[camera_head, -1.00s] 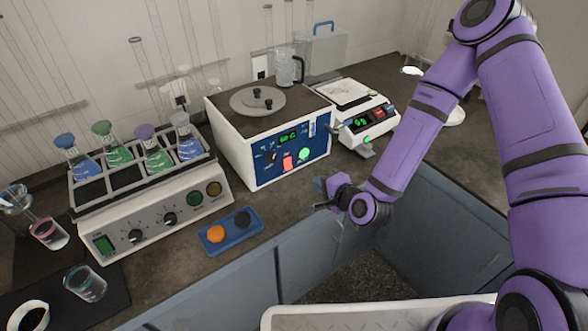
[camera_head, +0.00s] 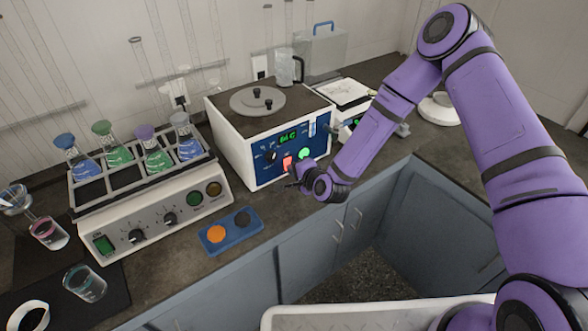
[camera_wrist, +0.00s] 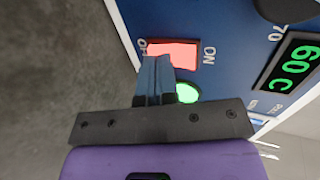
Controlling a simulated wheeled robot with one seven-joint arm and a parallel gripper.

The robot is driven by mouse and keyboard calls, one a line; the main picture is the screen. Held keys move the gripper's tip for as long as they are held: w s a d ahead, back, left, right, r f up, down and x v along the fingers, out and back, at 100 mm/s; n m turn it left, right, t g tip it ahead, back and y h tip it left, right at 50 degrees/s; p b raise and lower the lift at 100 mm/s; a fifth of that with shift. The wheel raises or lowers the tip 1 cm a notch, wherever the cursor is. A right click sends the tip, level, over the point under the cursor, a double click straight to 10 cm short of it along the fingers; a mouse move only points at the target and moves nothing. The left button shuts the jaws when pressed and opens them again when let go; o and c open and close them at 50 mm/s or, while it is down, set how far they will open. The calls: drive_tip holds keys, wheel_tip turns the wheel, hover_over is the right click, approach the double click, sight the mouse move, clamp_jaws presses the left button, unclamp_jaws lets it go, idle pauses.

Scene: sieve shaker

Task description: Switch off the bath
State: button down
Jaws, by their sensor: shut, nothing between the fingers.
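The bath (camera_head: 232,138) is a white box with a dark top, a round lid and a blue front panel. Its display (camera_head: 289,137) glows green and reads about 60 C in the wrist view (camera_wrist: 294,66). The red rocker switch (camera_wrist: 172,53) is lit, with ON lettered at one end and lettering partly hidden at the other. A round green light (camera_wrist: 187,93) glows beside it. My gripper (camera_wrist: 155,62) is shut and empty, its fingertips in front of the switch's lower edge. I cannot tell whether they touch it. In the head view my gripper (camera_head: 296,177) is just before the panel.
A shaker with flasks (camera_head: 150,200) stands left of the bath. A blue tray (camera_head: 231,243) with an orange and a dark disc lies in front. Another device (camera_head: 345,95) stands to the right, partly behind my arm. The counter's front edge is close below my gripper.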

idle(0.4)
drive_tip(key=shift+w+f+t, duration=0.1)
drive_tip(key=shift+w+t, duration=0.05)
drive_tip(key=shift+t, duration=0.15)
drive_tip(key=shift+a, duration=0.1)
drive_tip(key=shift+r, duration=0.95)
drive_tip(key=shift+w, duration=0.1)
drive_tip(key=shift+r, duration=0.1)
